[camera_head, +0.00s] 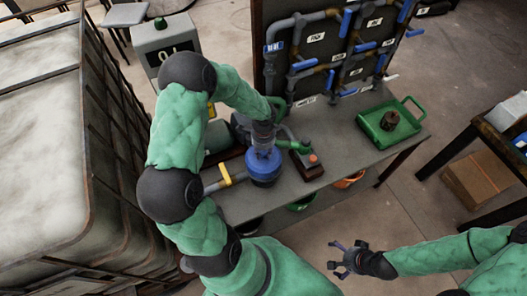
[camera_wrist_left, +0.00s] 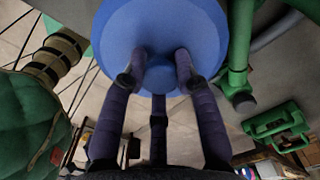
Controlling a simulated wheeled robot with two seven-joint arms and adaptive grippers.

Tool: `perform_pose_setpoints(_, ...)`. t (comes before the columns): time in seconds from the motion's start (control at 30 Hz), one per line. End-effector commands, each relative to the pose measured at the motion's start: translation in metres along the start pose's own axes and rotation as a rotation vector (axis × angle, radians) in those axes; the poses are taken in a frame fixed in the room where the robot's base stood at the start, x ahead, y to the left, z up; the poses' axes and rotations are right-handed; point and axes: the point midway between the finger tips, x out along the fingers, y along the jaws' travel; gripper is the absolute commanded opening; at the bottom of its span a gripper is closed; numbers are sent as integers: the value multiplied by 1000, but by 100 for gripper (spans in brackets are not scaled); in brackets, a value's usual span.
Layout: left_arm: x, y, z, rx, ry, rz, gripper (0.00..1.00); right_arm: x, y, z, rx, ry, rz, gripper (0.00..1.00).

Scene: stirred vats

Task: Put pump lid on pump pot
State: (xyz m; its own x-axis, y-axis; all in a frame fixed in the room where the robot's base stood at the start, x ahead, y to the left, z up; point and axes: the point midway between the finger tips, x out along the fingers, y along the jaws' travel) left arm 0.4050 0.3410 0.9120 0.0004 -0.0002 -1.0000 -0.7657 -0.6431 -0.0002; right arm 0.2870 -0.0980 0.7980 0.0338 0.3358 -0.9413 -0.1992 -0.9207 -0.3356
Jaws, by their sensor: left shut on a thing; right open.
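The blue pump lid (camera_head: 264,170) is a round disc with a central knob. My left gripper (camera_head: 263,145) points down at it from above, its fingers shut around the knob. The lid also fills the top of the left wrist view (camera_wrist_left: 160,25), with the left gripper's fingers (camera_wrist_left: 160,75) closing on its knob. The pump pot is not clearly seen; the lid and gripper cover that part of the pump line, and I cannot tell whether they touch. My right gripper (camera_head: 345,257) is open and empty, in front of the bench's front edge.
The grey bench (camera_head: 345,150) carries a small box with a red button (camera_head: 313,158) right of the lid, and a green tray (camera_head: 391,122) further right. A pipe with a yellow band (camera_head: 226,175) lies left of the lid. A valve panel (camera_head: 330,45) stands behind.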

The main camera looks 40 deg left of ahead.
Motion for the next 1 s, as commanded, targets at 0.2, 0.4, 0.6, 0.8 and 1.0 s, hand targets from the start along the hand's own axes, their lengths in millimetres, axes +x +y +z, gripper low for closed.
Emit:
perform_pose_setpoints(0.2, 0, 0, 0, 0, 0, -1, 0, 0, 0, 0, 0, 0, 0, 100)
perform_pose_setpoints(0.4, 2, 0, 0, 0, 0, 0, 0, 2, 0, 0, 0, 0, 0, 100)
perform_pose_setpoints(0.6, 5, 0, 0, 0, 0, 0, 0, 4, 2, 0, 0, 0, 0, 100)
perform_pose_setpoints(0.8, 9, 0, 0, 0, 0, 0, 0, 7, 2, 0, 0, 0, 0, 100)
perform_pose_setpoints(1.0, 12, 0, 0, 0, 0, 0, 0, 9, 3, 0, 0, 0, 0, 100)
